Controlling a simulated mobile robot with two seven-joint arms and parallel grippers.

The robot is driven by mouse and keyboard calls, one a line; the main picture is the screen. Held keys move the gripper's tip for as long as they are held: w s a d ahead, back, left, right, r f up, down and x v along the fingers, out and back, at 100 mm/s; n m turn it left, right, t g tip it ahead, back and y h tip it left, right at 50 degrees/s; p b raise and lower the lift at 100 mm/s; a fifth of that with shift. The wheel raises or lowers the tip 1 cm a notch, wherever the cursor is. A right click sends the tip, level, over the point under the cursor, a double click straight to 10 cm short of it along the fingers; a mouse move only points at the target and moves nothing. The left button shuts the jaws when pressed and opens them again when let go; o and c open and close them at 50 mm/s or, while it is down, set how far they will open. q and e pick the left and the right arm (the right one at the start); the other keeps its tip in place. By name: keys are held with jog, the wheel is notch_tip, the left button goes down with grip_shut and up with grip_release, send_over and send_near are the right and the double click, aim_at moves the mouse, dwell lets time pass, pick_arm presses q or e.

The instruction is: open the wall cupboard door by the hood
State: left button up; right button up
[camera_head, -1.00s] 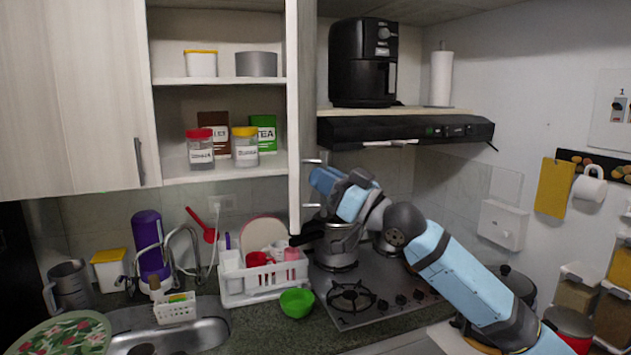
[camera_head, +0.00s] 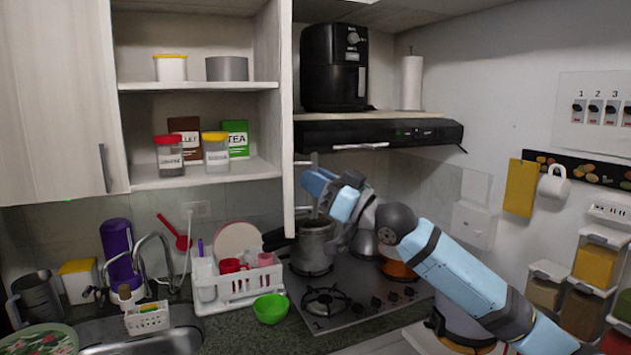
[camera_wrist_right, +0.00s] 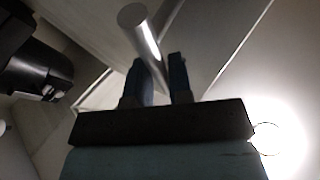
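The wall cupboard door (camera_head: 287,120) by the hood stands open, seen almost edge-on at the right of the shelves. Its metal bar handle is on the right face; the upper mount (camera_head: 304,163) shows in the head view. My right gripper (camera_head: 314,190) is at this handle, partly hidden by its own wrist. In the right wrist view the handle bar (camera_wrist_right: 142,35) runs down between the two fingers of my right gripper (camera_wrist_right: 163,75), which are close together and shut on it. My left gripper is not in view.
The range hood (camera_head: 380,133) with a black air fryer (camera_head: 333,68) above is just right of the door. Pots (camera_head: 316,248) stand on the stove below my right arm. Jars and boxes fill the open shelf (camera_head: 200,175). A dish rack (camera_head: 240,285) is below.

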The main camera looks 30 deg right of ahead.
jog(key=shift+o, duration=1.2)
jog(key=shift+w+d+r, duration=0.1)
jog(key=shift+d+r, duration=0.05)
jog(key=shift+r, duration=0.25)
jog(key=shift+f, duration=0.15)
jog(key=b+v, duration=0.5)
jog(key=v, duration=0.8)
jog(key=shift+f+b, duration=0.4)
jog(key=shift+d, duration=0.15)
